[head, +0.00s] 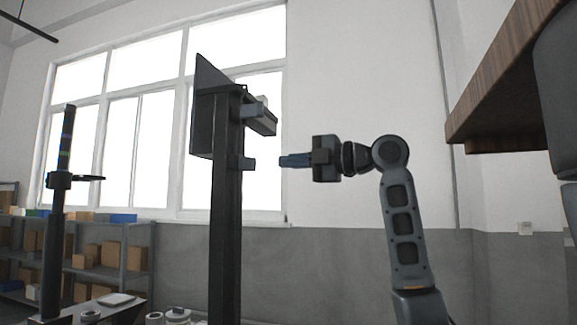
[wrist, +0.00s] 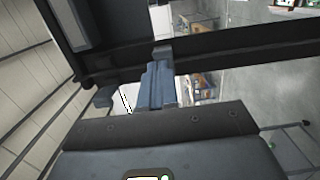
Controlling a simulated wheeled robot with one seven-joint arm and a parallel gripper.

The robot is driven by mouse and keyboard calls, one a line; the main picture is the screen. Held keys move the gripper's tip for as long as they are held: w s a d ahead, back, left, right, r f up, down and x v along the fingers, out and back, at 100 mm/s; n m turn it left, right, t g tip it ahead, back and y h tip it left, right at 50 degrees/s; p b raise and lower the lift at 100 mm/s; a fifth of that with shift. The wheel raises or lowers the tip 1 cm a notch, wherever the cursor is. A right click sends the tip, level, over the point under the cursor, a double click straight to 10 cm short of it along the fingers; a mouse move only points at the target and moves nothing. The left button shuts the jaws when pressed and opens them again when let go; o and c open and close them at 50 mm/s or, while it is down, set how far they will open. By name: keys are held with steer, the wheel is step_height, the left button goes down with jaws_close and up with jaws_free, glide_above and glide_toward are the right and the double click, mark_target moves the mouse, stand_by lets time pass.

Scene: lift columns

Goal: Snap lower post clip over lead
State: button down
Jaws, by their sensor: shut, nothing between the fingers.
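A dark upright post (head: 226,230) stands in the middle of the head view; in the wrist view it crosses the picture as a dark bar (wrist: 250,55). A small grey-blue clip (head: 247,162) sticks out from the post's right side, and it shows at the bar's edge in the wrist view (wrist: 162,52). My gripper (head: 282,160) points left at the clip's height, with a gap between its tips and the clip. Its blue fingers (wrist: 156,82) are together and empty. I cannot make out a lead, nor whether the clip is open or closed.
A larger grey block (head: 259,118) juts from the post above the clip, close over my gripper's level. A dark panel (head: 202,125) tops the post. A wooden shelf edge (head: 505,85) overhangs at right. A second column (head: 55,230) stands far left.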

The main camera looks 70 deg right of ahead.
steer(key=s+b, duration=0.1)
steer(key=s, duration=0.7)
steer(key=shift+s+d, duration=0.25)
steer(key=shift+d, duration=0.1)
